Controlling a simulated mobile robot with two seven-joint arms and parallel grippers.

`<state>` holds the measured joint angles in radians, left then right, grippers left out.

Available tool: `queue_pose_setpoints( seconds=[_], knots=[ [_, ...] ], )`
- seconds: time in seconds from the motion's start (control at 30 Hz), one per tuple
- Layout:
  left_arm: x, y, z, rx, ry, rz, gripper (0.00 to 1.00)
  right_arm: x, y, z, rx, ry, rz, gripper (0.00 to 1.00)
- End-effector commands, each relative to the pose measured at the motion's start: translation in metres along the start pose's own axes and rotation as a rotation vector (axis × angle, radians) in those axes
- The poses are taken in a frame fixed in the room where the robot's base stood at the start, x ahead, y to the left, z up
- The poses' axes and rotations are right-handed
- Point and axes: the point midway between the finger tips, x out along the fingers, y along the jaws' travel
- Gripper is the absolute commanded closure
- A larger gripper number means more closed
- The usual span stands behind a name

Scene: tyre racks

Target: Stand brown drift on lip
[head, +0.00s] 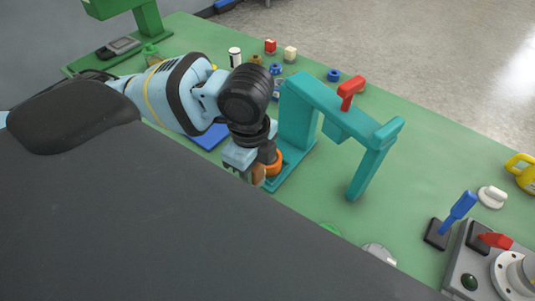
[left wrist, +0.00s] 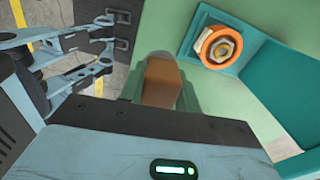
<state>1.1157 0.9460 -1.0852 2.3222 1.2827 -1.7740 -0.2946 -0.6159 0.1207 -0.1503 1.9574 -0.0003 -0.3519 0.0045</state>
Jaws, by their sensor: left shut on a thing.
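My left gripper (head: 256,172) is low over the teal press base (head: 283,176), shut on the brown drift (head: 258,176). The drift also shows in the left wrist view (left wrist: 160,80), partly hidden by my gripper body. An orange ring (head: 272,161) sits on the base just beside the drift. Whether the drift touches anything below is hidden. My right gripper (left wrist: 98,52) shows in the left wrist view, its fingers apart and empty.
A blue tray (head: 207,137) lies behind the arm. Small parts stand along the far edge. A grey control box (head: 490,262) is at the right.

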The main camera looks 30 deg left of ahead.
Motion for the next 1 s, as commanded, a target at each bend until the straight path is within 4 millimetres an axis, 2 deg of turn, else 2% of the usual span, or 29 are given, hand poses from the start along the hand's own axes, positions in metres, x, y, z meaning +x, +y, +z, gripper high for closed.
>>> queue_pose_setpoints(
  seconds=[0.4,0.6,0.8,1.0],
  knots=[
    [-0.005,0.038,0.008,0.873,-0.002,-0.002,0.94,-0.001,0.004,-0.009,-0.011,0.017,0.004,0.64],
    [-0.007,0.051,0.010,1.193,-0.002,0.000,0.94,-0.001,0.004,-0.011,-0.012,0.023,0.005,0.64],
    [-0.008,0.057,0.011,1.339,-0.002,0.000,0.94,-0.001,0.005,-0.013,-0.012,0.025,0.006,0.64],
    [-0.008,0.056,0.011,1.357,-0.002,0.000,0.94,-0.001,0.004,-0.012,-0.010,0.025,0.006,0.64]
  ],
)
